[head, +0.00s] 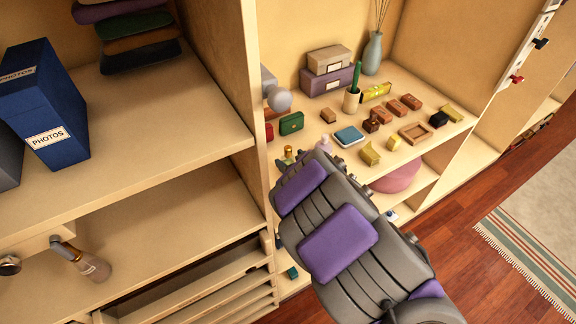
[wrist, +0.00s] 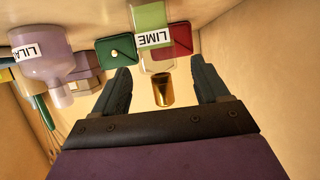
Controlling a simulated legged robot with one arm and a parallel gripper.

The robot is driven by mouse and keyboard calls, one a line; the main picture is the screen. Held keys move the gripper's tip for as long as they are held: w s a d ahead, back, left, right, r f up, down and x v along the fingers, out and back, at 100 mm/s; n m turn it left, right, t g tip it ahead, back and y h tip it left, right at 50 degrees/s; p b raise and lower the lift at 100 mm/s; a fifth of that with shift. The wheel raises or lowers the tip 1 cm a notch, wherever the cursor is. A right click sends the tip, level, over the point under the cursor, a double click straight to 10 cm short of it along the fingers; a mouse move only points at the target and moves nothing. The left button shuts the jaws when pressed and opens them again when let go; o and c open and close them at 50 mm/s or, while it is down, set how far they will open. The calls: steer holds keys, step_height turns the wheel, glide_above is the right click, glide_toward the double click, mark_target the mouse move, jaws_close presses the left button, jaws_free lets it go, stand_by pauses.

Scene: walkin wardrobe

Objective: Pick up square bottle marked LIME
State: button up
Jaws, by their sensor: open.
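The square bottle marked LIME (wrist: 151,18) shows at the top of the wrist view, upside down in that picture. It has a green part with a white label, a clear shoulder and a gold cap (wrist: 163,92). In the head view, a small gold-capped bottle (head: 288,152), likely the same one, stands at the shelf's left, partly hidden by my arm. My gripper (wrist: 163,78) is open, one finger on each side of the bottle's cap and neck. I see no clear contact.
A lilac bottle labelled LILA (wrist: 52,55) stands to the left in the wrist view. A green box (wrist: 117,52) and a red box (wrist: 182,38) are close to the LIME bottle. A blue-topped square item (head: 349,136) and several small boxes share the shelf.

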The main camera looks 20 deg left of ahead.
mark_target(285, 156)
steer(key=b+x, duration=0.1)
steer(key=x, duration=0.1)
steer(key=b+x, duration=0.1)
steer(key=x, duration=0.1)
steer(key=shift+f, duration=0.35)
steer(key=shift+w+a+f+b, duration=0.15)
steer(key=shift+w+a+b, duration=0.15)
steer(key=shift+a+b, duration=0.1)
steer(key=shift+d, duration=0.1)
steer(key=shift+d, duration=0.1)
steer(key=shift+c, duration=1.4)
steer(key=c, duration=0.9)
